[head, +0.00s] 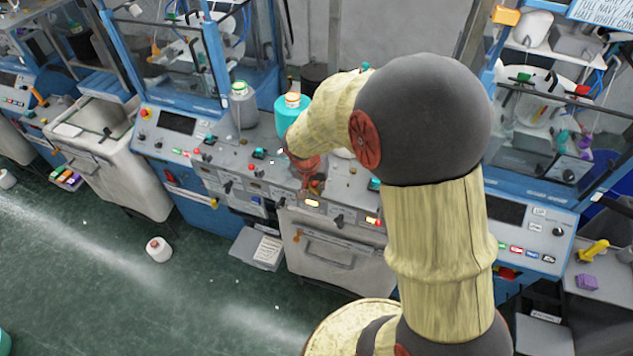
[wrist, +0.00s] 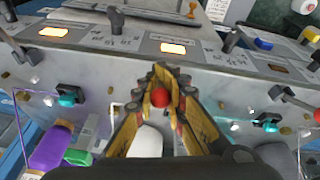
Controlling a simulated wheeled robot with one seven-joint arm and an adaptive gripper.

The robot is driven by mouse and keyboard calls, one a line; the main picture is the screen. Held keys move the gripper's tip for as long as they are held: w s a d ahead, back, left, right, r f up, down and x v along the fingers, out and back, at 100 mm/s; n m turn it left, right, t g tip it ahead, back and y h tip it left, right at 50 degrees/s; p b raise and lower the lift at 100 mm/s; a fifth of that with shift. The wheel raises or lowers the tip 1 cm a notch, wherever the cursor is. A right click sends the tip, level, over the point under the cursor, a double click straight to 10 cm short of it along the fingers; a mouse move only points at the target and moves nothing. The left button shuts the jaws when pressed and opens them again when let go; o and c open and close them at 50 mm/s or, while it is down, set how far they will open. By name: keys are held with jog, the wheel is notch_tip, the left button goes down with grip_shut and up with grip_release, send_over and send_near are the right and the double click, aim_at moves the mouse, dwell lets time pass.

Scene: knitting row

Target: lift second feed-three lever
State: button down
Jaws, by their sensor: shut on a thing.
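The machine row's grey control panel (head: 240,160) carries several small dark levers. Other dark levers (wrist: 116,20) stand apart beyond the fingertips, and one black lever (wrist: 295,100) is to the right.
Lit labels (wrist: 172,48) and teal knobs (wrist: 68,98) sit around the gripper. A purple bottle (wrist: 50,148) stands close on the left in the wrist view. A teal bottle (head: 290,115) and a grey bottle (head: 241,105) stand behind the panel. A white cone (head: 159,248) lies on the floor.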

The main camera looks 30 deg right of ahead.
aim_at(313, 183)
jog(key=p, duration=0.3)
jog(key=shift+w+d+r+g+y, duration=0.2)
jog(key=shift+r+g+y, duration=0.1)
jog(key=shift+r+y, duration=0.1)
jog(key=shift+f+p, duration=0.15)
jog(key=shift+p, duration=0.2)
jog(key=shift+y, duration=0.3)
jog(key=shift+f, duration=0.1)
jog(key=c, duration=1.8)
grip_release()
jog(key=shift+o, duration=0.2)
jog(key=r, duration=0.4)
jog(key=a+r, duration=0.1)
jog(key=r, duration=0.2)
jog(key=s+r, duration=0.1)
jog(key=r, duration=0.3)
jog(key=shift+a+r, duration=0.35)
jog(key=shift+a, duration=0.05)
jog(key=shift+s, duration=0.1)
jog(key=shift+c, duration=0.6)
